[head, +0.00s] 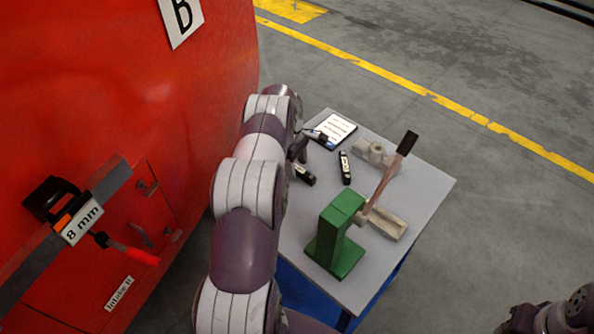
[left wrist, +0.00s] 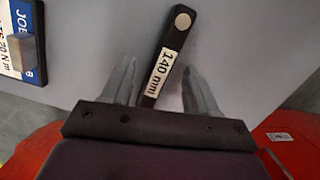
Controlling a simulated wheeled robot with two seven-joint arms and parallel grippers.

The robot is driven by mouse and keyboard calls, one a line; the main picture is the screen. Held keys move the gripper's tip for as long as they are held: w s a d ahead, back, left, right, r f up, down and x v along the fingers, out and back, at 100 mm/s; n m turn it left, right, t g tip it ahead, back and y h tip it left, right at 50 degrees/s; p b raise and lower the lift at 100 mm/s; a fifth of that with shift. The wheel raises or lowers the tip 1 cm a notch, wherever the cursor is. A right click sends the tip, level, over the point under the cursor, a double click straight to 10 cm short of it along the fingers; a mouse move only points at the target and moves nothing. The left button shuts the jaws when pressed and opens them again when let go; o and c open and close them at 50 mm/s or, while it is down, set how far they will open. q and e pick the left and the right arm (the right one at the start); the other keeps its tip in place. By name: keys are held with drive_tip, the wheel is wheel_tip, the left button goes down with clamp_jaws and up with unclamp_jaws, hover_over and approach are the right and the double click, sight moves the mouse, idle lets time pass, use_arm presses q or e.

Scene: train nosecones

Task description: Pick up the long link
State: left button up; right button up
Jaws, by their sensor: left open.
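A black link with a white "140 mm" label and a pale round spot at its far end (left wrist: 177,32) lies on the table. In the left wrist view its near end lies between the fingers of my left gripper (left wrist: 155,85), which is open, with a gap on both sides. In the head view my left gripper (head: 299,150) hangs over the table's train-side edge, partly covering this link (head: 305,176). A second black link (head: 345,167) lies to its right; its label is too small to read. A dark part of my right arm (head: 545,318) shows at bottom right, its fingers unclear.
A green press (head: 338,235) with a brown lever stands at the front of the grey table (head: 425,185). A tablet (head: 335,130) lies at the back; pale blocks (head: 376,153) lie right of the links. The red train (head: 120,90) rises close on the left.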

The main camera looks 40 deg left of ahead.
use_arm(q)
drive_tip(key=shift+a+f, duration=0.1)
drive_tip(key=shift+c, duration=0.2)
clamp_jaws()
